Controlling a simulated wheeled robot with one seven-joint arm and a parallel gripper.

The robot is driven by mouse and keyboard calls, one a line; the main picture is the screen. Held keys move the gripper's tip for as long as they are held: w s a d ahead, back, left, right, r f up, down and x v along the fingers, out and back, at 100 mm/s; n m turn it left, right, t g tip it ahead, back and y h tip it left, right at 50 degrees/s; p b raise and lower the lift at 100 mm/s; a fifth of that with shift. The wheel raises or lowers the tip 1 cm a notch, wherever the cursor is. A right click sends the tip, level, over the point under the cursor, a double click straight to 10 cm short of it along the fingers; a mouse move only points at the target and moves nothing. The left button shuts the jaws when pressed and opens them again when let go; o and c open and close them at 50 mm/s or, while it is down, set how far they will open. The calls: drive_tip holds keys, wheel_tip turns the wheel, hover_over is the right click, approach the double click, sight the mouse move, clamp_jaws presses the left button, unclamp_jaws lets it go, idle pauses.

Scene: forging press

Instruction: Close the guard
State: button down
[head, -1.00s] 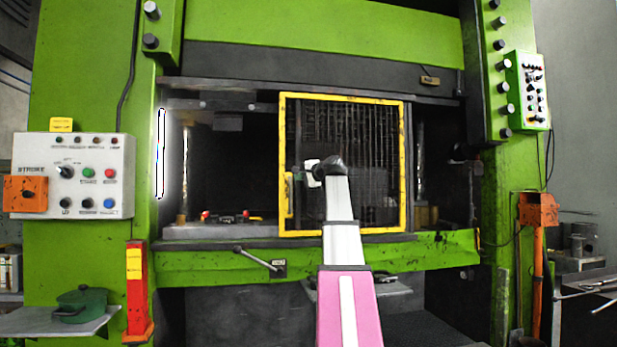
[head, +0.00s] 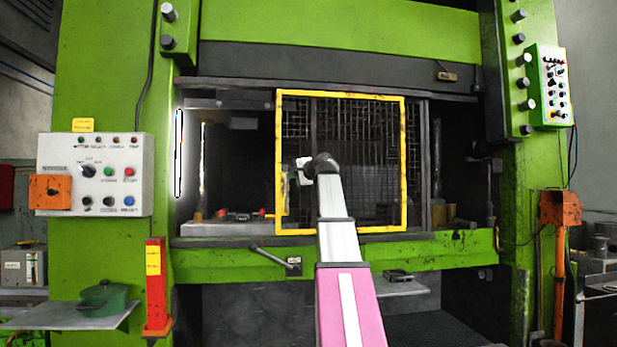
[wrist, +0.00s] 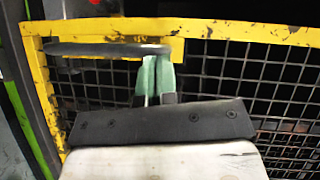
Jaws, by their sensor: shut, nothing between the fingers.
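The guard is a yellow-framed wire mesh panel (head: 404,165) in the head view, in front of the middle of the press opening. The opening's left part is uncovered, and a strip at the right also shows. In the wrist view its yellow frame (wrist: 215,28) runs across the top and down the left. A dark handle bar (wrist: 95,48) lies along a yellow plate there. My gripper (wrist: 156,75), with green fingers, is shut and empty, its tips at the right end of the bar. I cannot tell whether they touch it. In the head view my arm hides part of the mesh.
The press's green lower beam (head: 400,250) runs below the guard, with a lever (head: 275,257) sticking out. Small red-ended parts (head: 240,216) lie in the opening at left. Control boxes stand left (head: 95,173) and right (head: 550,85). A red post (head: 156,285) stands at lower left.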

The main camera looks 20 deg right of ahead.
drive_tip(key=w+a, duration=0.3)
drive_tip(key=a, duration=1)
drive_tip(key=w+a, duration=0.3)
drive_tip(key=a, duration=1)
drive_tip(key=w+a, duration=0.3)
drive_tip(key=a, duration=1)
drive_tip(key=shift+w+a, duration=0.25)
drive_tip(key=shift+w, duration=0.05)
drive_tip(key=w+d+v, duration=0.1)
drive_tip(key=d+v, duration=0.1)
drive_tip(key=v, duration=1.1)
drive_tip(key=shift+d, duration=0.35)
